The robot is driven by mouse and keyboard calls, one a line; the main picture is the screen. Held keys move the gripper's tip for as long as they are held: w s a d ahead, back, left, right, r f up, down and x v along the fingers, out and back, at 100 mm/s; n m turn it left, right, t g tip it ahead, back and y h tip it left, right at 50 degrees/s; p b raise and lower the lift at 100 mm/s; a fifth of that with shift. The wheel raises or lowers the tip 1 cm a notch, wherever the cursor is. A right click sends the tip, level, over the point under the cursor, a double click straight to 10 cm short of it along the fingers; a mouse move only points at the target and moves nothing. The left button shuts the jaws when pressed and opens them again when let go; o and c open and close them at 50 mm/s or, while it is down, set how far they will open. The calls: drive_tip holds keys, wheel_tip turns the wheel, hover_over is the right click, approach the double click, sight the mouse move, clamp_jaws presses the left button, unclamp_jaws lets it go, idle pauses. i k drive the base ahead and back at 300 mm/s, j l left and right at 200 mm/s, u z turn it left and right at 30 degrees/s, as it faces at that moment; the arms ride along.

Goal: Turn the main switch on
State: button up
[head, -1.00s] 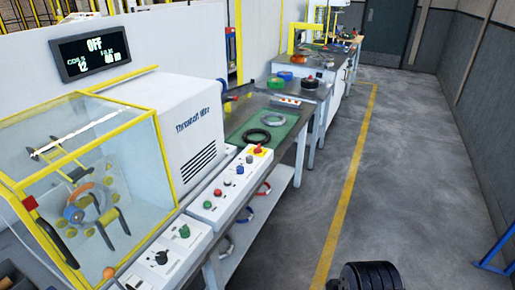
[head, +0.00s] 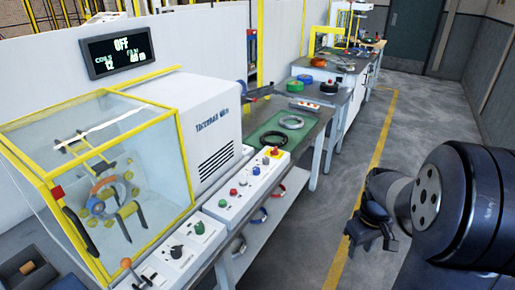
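The control panel beside the machine has a near box with a black rotary switch (head: 176,252), a green button (head: 199,228) and a lever with an orange knob (head: 126,263). Which control is the main switch is not readable. The display (head: 128,55) above the machine reads OFF. A second box (head: 242,190) carries several coloured buttons and a red knob on a yellow base (head: 275,152). My gripper (head: 370,246) hangs over the aisle floor at the right, well apart from the panels. It is small and dark, and its finger opening is unclear.
A glass guard with a yellow frame (head: 181,150) encloses the coil machine on the left. A green mat (head: 270,140) with a grey coil lies on the bench beyond the panels. The aisle floor (head: 408,135) right of the bench is clear, with a yellow line.

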sight(274, 152)
drive_tip(key=i+l+u, duration=0.1)
drive_tip(key=i+u, duration=0.25)
drive_tip(key=i+l+u, duration=0.15)
drive_tip(key=u, duration=0.25)
drive_tip(key=i+l+u, duration=0.35)
drive_tip(key=i+l, duration=0.3)
drive_tip(key=l, duration=0.15)
drive_tip(key=i+l+u, duration=0.1)
drive_tip(key=i+l, duration=0.2)
drive_tip(key=l, duration=0.15)
drive_tip(key=i+l, duration=0.3)
drive_tip(key=l, duration=0.15)
drive_tip(key=u, duration=0.05)
